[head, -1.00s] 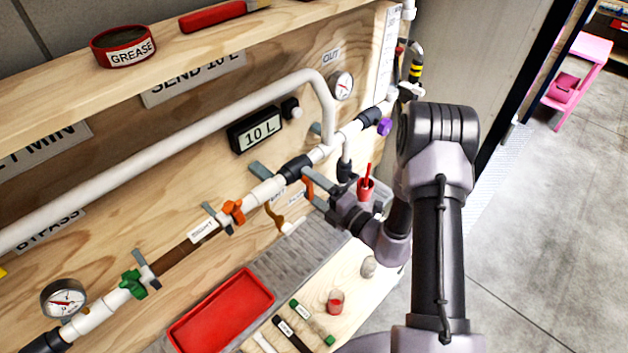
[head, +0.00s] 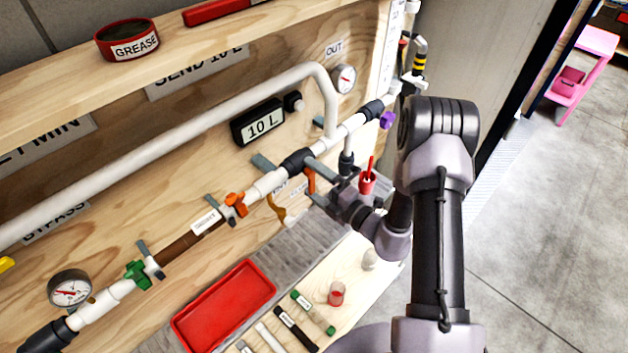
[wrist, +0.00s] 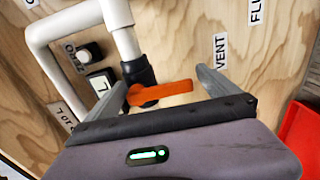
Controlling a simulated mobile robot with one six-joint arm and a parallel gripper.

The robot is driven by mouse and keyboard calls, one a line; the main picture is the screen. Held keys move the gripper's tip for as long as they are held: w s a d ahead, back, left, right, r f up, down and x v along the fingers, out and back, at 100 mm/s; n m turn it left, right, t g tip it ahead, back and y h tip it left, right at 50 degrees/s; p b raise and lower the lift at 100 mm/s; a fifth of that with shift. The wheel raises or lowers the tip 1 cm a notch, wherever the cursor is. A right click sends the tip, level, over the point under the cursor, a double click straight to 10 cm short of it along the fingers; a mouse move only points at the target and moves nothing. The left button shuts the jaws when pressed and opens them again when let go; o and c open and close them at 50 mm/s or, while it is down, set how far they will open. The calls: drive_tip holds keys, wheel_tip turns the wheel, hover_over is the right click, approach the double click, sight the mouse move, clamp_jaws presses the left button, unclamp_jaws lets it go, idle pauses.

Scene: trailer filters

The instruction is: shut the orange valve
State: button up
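An orange lever handle (wrist: 160,92) lies across a black pipe fitting in the wrist view. My gripper (wrist: 160,88) is open, with one finger on each side of this handle; I cannot tell whether either finger touches it. The handle also shows in the head view (head: 309,180), beside the black fitting and partly hidden by my gripper (head: 313,183). A second orange valve knob (head: 235,204) sits further left on the pipe, beside a small white label, clear of my gripper.
A green valve (head: 137,274), a purple knob (head: 386,119) and a mustard lever (head: 277,208) are on the pipework. A red tray (head: 225,306) and several labelled sticks lie on the bench. A shelf (head: 90,85) overhangs the board.

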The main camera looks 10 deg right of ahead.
drive_tip(key=shift+d, duration=0.1)
drive_tip(key=p+v, duration=0.1)
drive_tip(key=v, duration=1.6)
drive_tip(key=shift+s, duration=0.2)
